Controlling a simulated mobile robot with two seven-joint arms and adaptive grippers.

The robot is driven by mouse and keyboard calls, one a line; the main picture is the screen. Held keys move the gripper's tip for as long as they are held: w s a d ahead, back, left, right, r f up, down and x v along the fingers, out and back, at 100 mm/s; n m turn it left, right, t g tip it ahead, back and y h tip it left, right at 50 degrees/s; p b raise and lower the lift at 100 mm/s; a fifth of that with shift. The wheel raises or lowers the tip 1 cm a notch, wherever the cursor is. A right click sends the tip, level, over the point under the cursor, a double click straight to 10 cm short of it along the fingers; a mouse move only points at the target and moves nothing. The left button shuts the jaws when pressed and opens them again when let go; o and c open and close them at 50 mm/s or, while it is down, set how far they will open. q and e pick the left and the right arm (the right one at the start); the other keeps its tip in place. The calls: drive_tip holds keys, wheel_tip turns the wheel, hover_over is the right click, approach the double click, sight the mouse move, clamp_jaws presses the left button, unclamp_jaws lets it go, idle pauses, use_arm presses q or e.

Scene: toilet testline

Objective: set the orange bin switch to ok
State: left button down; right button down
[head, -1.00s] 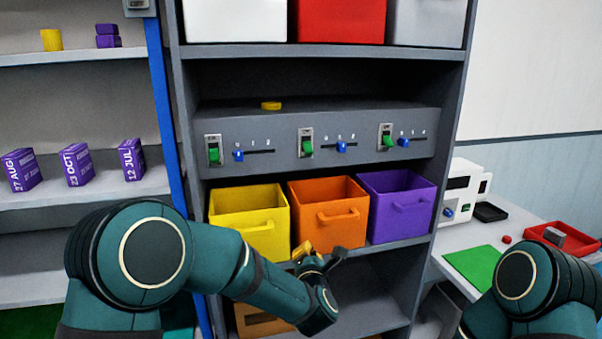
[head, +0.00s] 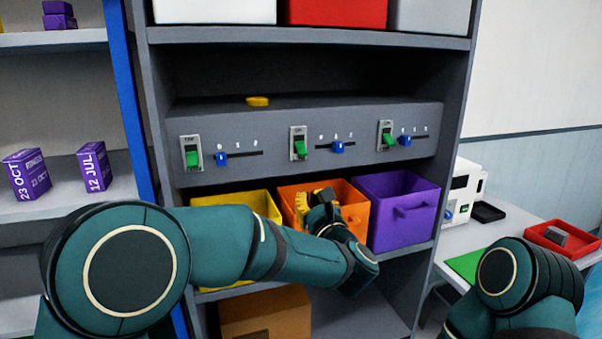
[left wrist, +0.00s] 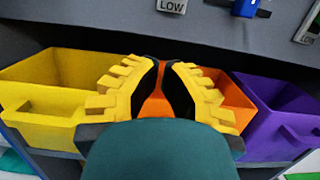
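The switch above the orange bin is the middle green toggle (head: 299,149) on the grey panel. Its lever is in the lower part of its plate, and the plate's upper lettering is too small to read. In the left wrist view the plate's "LOW" label (left wrist: 172,6) shows at the top edge, with the lever out of frame. The orange bin (head: 352,192) stands below it on the shelf. My left gripper (head: 315,197) is in front of that bin, below and apart from the switch. Its yellow fingers (left wrist: 161,65) come nearly together, holding nothing. My right gripper is out of view.
The yellow bin (head: 236,202) and purple bin (head: 398,213) flank the orange one. Other green switches (head: 192,153) (head: 389,138) and blue sliders (head: 337,147) share the panel. A shelf edge (head: 310,39) lies above. Open space fronts the panel.

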sight(294, 172)
use_arm(q)
drive_tip(key=x, duration=1)
drive_tip(key=shift+p, duration=0.4)
drive_tip(key=r, duration=0.1)
drive_tip(key=s+r, duration=0.2)
drive_tip(key=shift+d+r, duration=0.15)
drive_tip(key=shift+d, duration=0.2)
drive_tip(key=shift+w, duration=0.1)
drive_tip(key=shift+s+r+g+h+p, duration=0.3)
drive_tip(key=shift+g+p, duration=0.4)
drive_tip(key=shift+p, duration=0.05)
